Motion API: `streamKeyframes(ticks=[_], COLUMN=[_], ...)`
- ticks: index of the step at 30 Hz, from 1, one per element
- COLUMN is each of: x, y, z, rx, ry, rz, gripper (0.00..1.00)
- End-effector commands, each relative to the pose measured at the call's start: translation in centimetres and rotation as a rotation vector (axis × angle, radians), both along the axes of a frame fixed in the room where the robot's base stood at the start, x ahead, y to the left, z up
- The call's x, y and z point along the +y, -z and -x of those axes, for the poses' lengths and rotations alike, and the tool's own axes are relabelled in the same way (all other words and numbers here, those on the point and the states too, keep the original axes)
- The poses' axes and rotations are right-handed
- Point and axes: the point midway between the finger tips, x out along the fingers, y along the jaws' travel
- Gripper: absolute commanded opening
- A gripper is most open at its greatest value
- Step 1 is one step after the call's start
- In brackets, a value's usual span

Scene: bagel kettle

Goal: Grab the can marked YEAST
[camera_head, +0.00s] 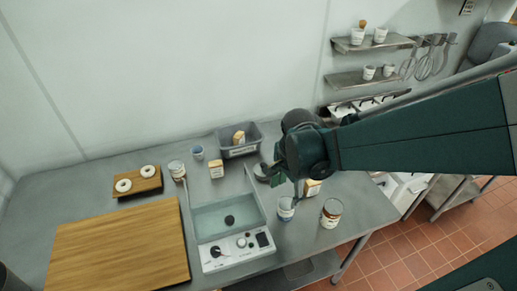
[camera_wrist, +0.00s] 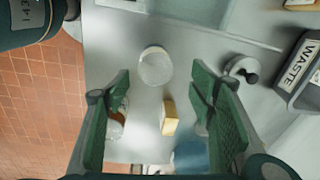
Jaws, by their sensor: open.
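I cannot read YEAST on any container. A can with a brown and white label (camera_head: 331,213) stands at the right front of the steel counter. It also shows in the wrist view (camera_wrist: 116,122), partly hidden behind my left finger. A white cup-like container with blue on it (camera_head: 287,209) stands left of that can; the wrist view shows a pale round top (camera_wrist: 156,66) there. Another can (camera_head: 177,169) stands left of the kettle, its label unreadable. My gripper (camera_wrist: 160,85) is open and empty, above the counter near the white container; it shows in the head view (camera_head: 286,187).
A WASTE bin (camera_wrist: 300,75) stands at the back. The kettle basin (camera_head: 225,212) has a control panel. A wooden board (camera_head: 120,250) and a bagel tray (camera_head: 138,182) lie left. The counter's right edge drops to tiled floor.

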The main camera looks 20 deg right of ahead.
Motion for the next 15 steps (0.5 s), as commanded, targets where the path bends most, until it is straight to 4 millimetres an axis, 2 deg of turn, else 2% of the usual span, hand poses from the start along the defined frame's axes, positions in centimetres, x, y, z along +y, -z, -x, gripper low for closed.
streamKeyframes(ticks=[6,15], x=[-0.6,-0.8], y=[0.6,1.0], z=[-0.1,0.0], rx=[0.052,0.071], ry=[0.135,0.185], rz=[-0.012,-0.016], gripper=[0.54,0.54])
